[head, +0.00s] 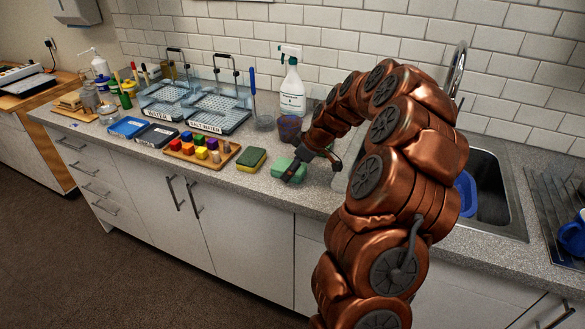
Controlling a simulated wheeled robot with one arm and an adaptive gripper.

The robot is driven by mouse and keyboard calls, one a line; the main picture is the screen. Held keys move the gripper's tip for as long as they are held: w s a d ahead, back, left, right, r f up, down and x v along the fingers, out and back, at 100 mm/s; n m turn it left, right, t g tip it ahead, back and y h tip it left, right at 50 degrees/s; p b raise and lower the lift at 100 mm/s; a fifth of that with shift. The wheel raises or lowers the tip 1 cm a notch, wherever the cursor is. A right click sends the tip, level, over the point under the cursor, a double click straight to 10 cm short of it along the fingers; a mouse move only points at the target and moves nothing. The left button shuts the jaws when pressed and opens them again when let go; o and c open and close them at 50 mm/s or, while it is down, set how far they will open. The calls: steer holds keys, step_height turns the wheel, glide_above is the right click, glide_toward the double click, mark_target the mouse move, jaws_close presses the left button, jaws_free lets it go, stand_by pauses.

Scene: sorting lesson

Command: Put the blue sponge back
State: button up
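A teal-green sponge (280,166) lies on the counter near its front edge. It is the closest match to a blue sponge on the counter. My gripper (294,172) reaches down at its right end, with a dark finger over or against it. The other finger is not clear, so I cannot tell whether the gripper grasps the sponge. A green-and-yellow sponge (249,160) lies just left of it.
A wooden board (215,162) with several coloured blocks is further left. Labelled trays (205,127), a spray bottle (292,90) and a dark cup (290,127) stand behind. The sink (490,190), partly hidden by my arm, holds a blue object (465,192).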

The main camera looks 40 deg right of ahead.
steer(key=shift+r+p, duration=0.2)
steer(key=shift+p, duration=0.1)
steer(key=shift+s+d+r+b, duration=0.1)
steer(key=shift+d+r+b, duration=0.05)
steer(key=shift+r+b, duration=0.15)
steer(key=b+v, duration=0.3)
steer(key=v, duration=0.8)
steer(key=s+a+g, duration=0.2)
steer(key=s+a, duration=0.3)
steer(key=a, duration=0.6)
steer(key=s+a+g, duration=0.2)
steer(key=s+a, duration=0.3)
steer(key=a, duration=0.6)
steer(key=s+a+f+m+g+h, duration=0.1)
steer(key=s+a+f+m, duration=0.1)
steer(key=s, duration=0.5)
steer(key=s+a+f+m+g+h, duration=0.1)
steer(key=s+a+f+m, duration=0.1)
steer(key=s, duration=0.5)
steer(key=s+a+f+m+g+h, duration=0.1)
steer(key=s+a+f+m, duration=0.1)
steer(key=s, duration=0.6)
steer(key=shift+f+p, duration=0.3)
steer(key=shift+f, duration=0.05)
